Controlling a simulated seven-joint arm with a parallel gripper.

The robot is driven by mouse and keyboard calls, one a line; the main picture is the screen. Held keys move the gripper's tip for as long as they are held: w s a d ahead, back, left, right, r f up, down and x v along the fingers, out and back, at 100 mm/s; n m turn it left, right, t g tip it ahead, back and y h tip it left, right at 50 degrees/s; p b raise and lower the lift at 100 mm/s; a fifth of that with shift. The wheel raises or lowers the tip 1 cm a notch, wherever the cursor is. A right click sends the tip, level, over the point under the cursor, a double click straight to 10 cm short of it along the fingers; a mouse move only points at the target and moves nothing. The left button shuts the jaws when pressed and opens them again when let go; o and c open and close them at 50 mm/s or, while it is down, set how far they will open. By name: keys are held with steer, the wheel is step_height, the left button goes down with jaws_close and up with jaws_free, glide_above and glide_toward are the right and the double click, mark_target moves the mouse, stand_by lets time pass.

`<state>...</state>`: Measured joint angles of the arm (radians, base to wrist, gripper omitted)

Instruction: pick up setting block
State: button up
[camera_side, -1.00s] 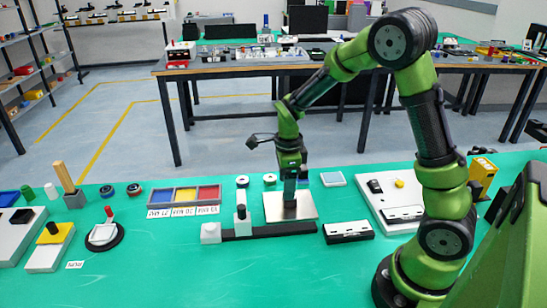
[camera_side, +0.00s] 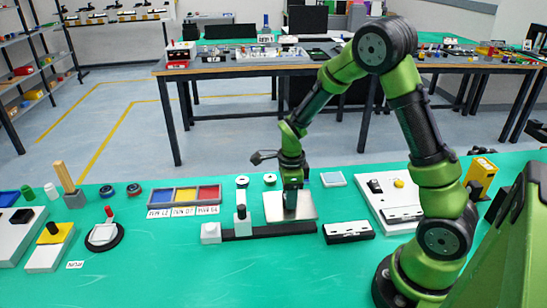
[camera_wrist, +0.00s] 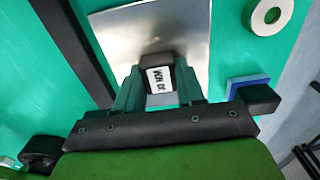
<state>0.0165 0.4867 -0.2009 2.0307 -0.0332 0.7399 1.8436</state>
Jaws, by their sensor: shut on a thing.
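My gripper (camera_wrist: 157,88) is shut on a small dark block, which I take to be the setting block (camera_wrist: 151,61). The block has a white label with black print and sits between the two green fingertips. In the side view my gripper (camera_side: 290,206) points down over the square metal plate (camera_side: 271,207). The plate (camera_wrist: 185,30) also lies under the block in the wrist view. The fingers largely hide the block in the side view. I cannot tell whether it touches the plate.
A dark bar (camera_side: 262,233) with a white end block and an upright post (camera_side: 241,222) lies just in front of the plate. A black-and-white box (camera_side: 348,232) is front right. A three-colour tray (camera_side: 185,196) stands left. Bare green table lies in front.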

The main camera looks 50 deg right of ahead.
steer(key=shift+c, duration=0.3)
step_height(320, 180, up, 8)
steer(key=shift+r, duration=0.1)
steer(key=shift+s+d+r+m, duration=0.15)
steer(key=shift+s+d+r, duration=0.1)
steer(key=shift+d+r, duration=0.25)
steer(key=shift+s+d+r+m, duration=0.15)
steer(key=shift+s+d+r, duration=0.05)
steer(key=shift+d+r, duration=0.25)
steer(key=shift+m, duration=0.3)
steer(key=s+d, duration=0.2)
steer(key=s, duration=0.1)
steer(key=s+d+f, duration=0.1)
steer(key=s+d, duration=0.1)
steer(key=s, duration=0.1)
steer(key=s+d+f, duration=0.1)
steer(key=s+d, duration=0.2)
steer(key=n, duration=0.1)
glide_above(339, 205)
step_height(339, 205, down, 5)
steer(key=shift+r, duration=0.2)
steer(key=shift+f, duration=2.15)
steer(key=shift+f, duration=0.1)
